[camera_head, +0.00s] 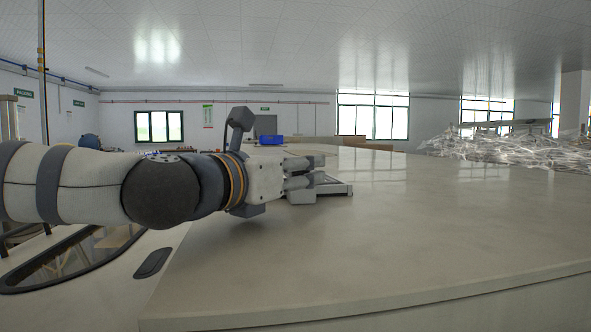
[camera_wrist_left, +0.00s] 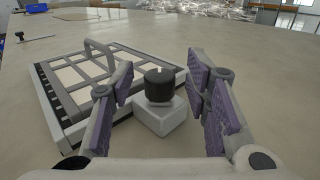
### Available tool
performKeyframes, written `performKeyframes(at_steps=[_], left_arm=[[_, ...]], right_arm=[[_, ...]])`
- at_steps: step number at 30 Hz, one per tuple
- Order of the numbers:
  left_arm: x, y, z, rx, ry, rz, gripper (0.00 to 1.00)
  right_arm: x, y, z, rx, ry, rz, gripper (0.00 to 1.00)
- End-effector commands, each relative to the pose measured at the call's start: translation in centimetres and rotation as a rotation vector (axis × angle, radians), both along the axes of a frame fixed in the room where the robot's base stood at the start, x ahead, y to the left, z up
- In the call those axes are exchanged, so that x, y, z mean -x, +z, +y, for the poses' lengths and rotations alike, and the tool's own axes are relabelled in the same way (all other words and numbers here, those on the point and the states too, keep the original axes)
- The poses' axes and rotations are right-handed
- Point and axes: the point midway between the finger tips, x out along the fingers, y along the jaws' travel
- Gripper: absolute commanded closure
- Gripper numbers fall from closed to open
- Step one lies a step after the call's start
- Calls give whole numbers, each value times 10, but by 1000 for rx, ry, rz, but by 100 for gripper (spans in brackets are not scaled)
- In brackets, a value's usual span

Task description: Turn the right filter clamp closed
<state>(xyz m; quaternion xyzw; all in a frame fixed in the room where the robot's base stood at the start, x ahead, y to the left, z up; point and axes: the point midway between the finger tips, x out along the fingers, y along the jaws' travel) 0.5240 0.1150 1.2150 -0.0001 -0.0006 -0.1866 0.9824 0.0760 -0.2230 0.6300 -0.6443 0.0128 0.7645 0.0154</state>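In the left wrist view, a black round knob with a white mark, the clamp knob (camera_wrist_left: 158,84), sits on a light grey block (camera_wrist_left: 160,115). The block is at the near right corner of a flat grey-framed filter (camera_wrist_left: 60,118) with a grid and an arched handle. My left gripper (camera_wrist_left: 165,88) is open, with its purple-padded fingers on either side of the knob and apart from it. In the head view, my left gripper (camera_head: 305,178) reaches right over the table and hides most of the filter frame (camera_head: 338,188). My right gripper is not in view.
The pale table (camera_head: 420,225) is wide and clear to the right and in front. Clear plastic-wrapped material (camera_head: 510,148) lies at the far right. A blue bin (camera_head: 272,140) stands at the back.

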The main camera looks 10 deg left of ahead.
Motion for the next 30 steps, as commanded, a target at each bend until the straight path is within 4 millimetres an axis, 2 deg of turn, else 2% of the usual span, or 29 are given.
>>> performKeyframes(at_steps=[1, 5, 17, 30], left_arm=[[0, 0, 0, 0, 0, 0, 72], [0, 0, 0, 0, 0, 0, 100], [2, 1, -2, -2, 58, -2, 100], [2, -1, -8, -5, 396, 0, 100]], right_arm=[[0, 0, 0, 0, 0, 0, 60], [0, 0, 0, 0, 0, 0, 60], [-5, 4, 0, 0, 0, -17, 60], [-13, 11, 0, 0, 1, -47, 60]])
